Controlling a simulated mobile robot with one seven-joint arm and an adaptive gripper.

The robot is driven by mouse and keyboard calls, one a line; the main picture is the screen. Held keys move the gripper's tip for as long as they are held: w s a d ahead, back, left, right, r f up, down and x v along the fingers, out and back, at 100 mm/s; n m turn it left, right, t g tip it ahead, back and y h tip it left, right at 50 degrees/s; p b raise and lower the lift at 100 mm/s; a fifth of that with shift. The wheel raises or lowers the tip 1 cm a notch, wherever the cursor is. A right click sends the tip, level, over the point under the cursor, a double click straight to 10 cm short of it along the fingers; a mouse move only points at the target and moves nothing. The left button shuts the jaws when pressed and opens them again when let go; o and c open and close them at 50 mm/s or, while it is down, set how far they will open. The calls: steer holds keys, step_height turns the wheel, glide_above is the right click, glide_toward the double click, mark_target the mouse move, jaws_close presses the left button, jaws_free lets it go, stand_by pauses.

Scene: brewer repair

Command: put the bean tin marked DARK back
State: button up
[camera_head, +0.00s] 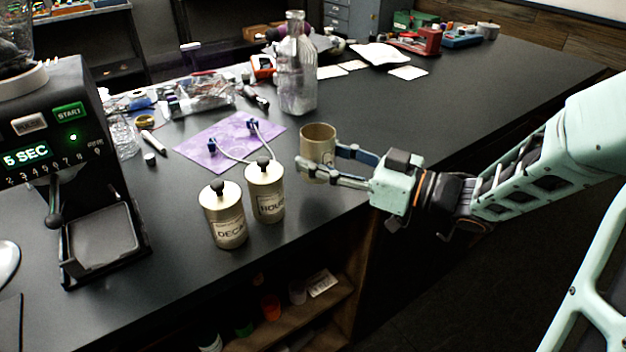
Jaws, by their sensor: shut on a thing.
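My gripper (322,164) comes in from the right and is shut around the side of an open-topped, tan metal tin (318,138). The tin is upright and has no lid on it; its label is mostly hidden by the fingers, so I cannot read DARK on it. I cannot tell whether its base touches the counter. To its left stand two similar lidded tins with black knobs: one marked HOUSE (267,194) and, nearer the front edge, one whose label starts DECA (225,218).
A black machine (62,130) with a green START button and a "5 SEC" display stands at left. A purple mat (228,140) holds a white cable with blue ends. A clear glass bottle (297,75) stands behind the held tin. The black counter (440,115) is bare behind my gripper.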

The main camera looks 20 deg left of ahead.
steer(key=shift+w+a+f, duration=0.2)
steer(key=shift+a+f, duration=0.45)
steer(key=shift+f, duration=0.15)
steer(key=shift+w+a+f+b, duration=0.1)
steer(key=shift+f+b, duration=0.65)
steer(key=shift+f, duration=0.9)
steer(key=shift+f, duration=0.25)
steer(key=o, duration=1.3)
